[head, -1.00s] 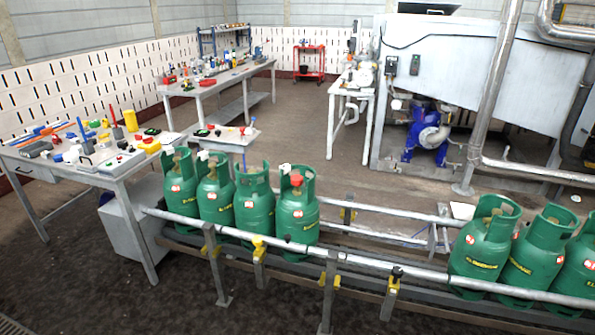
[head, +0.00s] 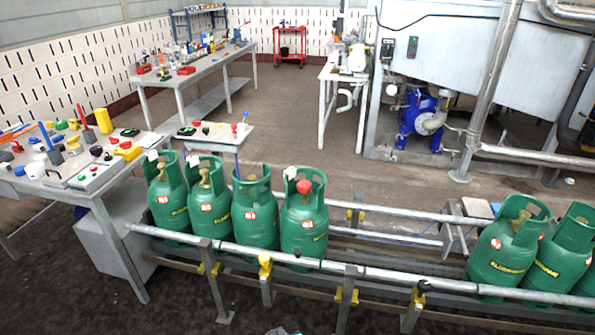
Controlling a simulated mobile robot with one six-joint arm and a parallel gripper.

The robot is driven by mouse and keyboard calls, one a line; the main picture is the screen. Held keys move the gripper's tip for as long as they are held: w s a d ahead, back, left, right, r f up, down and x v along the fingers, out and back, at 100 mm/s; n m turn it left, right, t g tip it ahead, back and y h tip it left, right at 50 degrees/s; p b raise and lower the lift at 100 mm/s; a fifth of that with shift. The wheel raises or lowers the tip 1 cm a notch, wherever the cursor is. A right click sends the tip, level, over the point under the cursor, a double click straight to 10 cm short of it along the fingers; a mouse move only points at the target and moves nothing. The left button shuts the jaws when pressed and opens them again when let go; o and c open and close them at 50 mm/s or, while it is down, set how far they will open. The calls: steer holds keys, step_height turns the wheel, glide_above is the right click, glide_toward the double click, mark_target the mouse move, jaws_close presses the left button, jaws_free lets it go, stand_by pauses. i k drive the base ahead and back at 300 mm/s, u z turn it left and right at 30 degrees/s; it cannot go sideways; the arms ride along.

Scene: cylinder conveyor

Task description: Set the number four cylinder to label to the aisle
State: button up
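Green gas cylinders stand upright on the conveyor (head: 385,282) in two groups. In the left group stand a leftmost cylinder (head: 170,205), a second one (head: 209,205), a third one (head: 254,220) and, at the right end, one with a red cap (head: 303,225). White tags show at the collars of the first, second and red-capped ones; I see none on the third. In the right group are three cylinders, the nearest (head: 497,258) at its left end. I cannot read any number on them. My gripper is not in view; a small unclear shape shows at the bottom edge.
A cluttered workbench (head: 110,180) stands left of the conveyor's end. A small table (head: 215,137) with items stands behind the left group. The conveyor between the groups is empty. Open floor (head: 270,100) lies behind, with a blue pump (head: 418,120) and large machine at right.

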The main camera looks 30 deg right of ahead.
mark_target(305, 217)
steer(key=u, duration=0.1)
steer(key=i, duration=0.95)
steer(key=u, duration=0.35)
